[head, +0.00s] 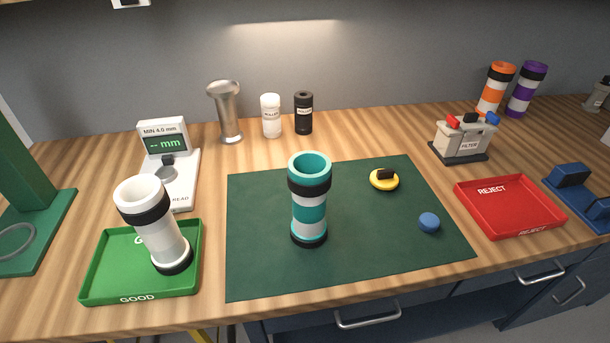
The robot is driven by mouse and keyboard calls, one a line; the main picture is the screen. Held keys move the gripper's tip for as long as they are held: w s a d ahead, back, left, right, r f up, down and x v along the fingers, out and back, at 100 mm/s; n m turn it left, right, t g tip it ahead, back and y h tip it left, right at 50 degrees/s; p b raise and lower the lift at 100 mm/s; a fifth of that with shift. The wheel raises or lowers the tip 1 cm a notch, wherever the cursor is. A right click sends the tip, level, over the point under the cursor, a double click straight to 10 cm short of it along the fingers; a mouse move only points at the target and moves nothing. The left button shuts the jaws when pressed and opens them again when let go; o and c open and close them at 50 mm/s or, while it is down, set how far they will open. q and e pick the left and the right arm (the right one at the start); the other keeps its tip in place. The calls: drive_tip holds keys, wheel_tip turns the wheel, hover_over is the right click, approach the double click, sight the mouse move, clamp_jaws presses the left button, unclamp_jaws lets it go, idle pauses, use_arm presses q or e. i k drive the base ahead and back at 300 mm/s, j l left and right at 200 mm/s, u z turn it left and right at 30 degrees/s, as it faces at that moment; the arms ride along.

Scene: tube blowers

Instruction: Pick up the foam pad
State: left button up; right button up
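No label marks the foam pad, and I cannot tell for sure which thing it is. A yellow round pad with a black grip on top (384,180) lies on the right part of the dark green mat (260,270). A small blue round piece (429,222) lies on the mat nearer the right front corner. A teal and white tube with black bands (310,212) stands upright at the middle of the mat, left of both and apart from them. Neither of my grippers is in view.
A green GOOD tray (100,262) at left holds a white tube with black bands (157,235). A red REJECT tray (510,215) at right is empty. A gauge (180,190), bottles (271,115), and a filter box (463,140) stand behind. The mat's left part is clear.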

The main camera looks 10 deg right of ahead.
sight(428, 222)
drive_tip(key=z, duration=1.3)
